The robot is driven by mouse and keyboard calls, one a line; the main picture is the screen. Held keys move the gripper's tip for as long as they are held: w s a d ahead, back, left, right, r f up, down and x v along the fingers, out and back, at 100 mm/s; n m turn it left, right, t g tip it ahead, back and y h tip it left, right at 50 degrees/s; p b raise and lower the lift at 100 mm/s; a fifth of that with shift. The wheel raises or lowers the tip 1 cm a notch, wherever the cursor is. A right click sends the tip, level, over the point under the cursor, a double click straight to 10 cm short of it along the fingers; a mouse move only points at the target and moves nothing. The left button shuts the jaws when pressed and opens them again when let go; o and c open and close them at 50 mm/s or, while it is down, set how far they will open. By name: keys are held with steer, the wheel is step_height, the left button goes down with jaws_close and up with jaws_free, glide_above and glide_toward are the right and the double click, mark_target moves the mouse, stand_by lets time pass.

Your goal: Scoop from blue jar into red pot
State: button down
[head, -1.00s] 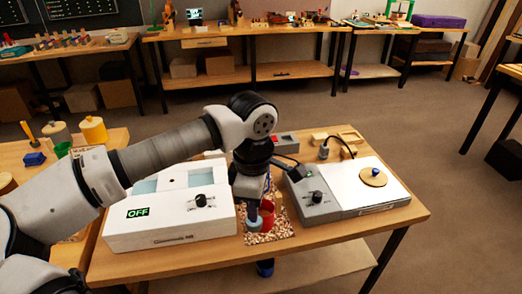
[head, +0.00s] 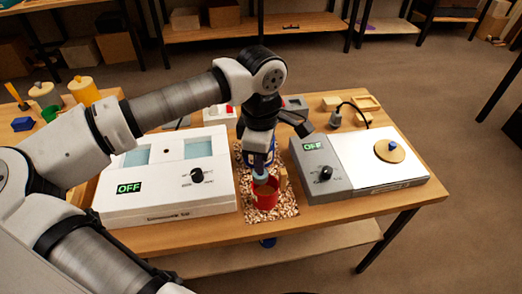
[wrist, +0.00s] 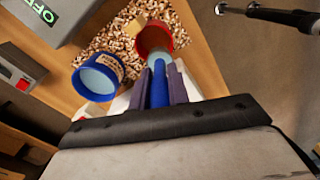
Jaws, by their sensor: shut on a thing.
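My gripper (wrist: 159,88) is shut on the blue handle of a scoop (wrist: 159,78). The scoop's pale blue end points at the red pot (wrist: 169,37) and overlaps its near rim in the wrist view. I cannot tell how deep it reaches or what it carries. In the head view the red pot (head: 264,201) stands upright under my gripper (head: 259,152), with something brownish inside. The blue jar (wrist: 80,84) stands beside the pot in the wrist view, open, with a pale blue-grey inside. In the head view my gripper largely hides the jar.
Both vessels stand on a speckled mat (head: 286,210) between a white device (head: 165,203) and a grey-and-white device (head: 330,190), both marked OFF. A small wooden block (wrist: 136,26) lies near the pot. The passage between the devices is narrow.

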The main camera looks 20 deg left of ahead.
steer(key=shift+w+d+r+g+y+p, duration=0.1)
steer(key=shift+w+d+g+y+p, duration=0.2)
steer(key=shift+p, duration=0.45)
steer(key=w+f+g+y, duration=0.1)
steer(key=g+y, duration=0.1)
steer(key=d+f+g+y+p, duration=0.1)
steer(key=g, duration=0.1)
steer(key=w+d+g+y, duration=0.1)
steer(key=g+y, duration=0.1)
steer(key=g, duration=0.1)
steer(key=shift+w+f+y+p, duration=0.3)
steer(key=shift+w+f+p, duration=0.05)
steer(key=shift+f, duration=0.05)
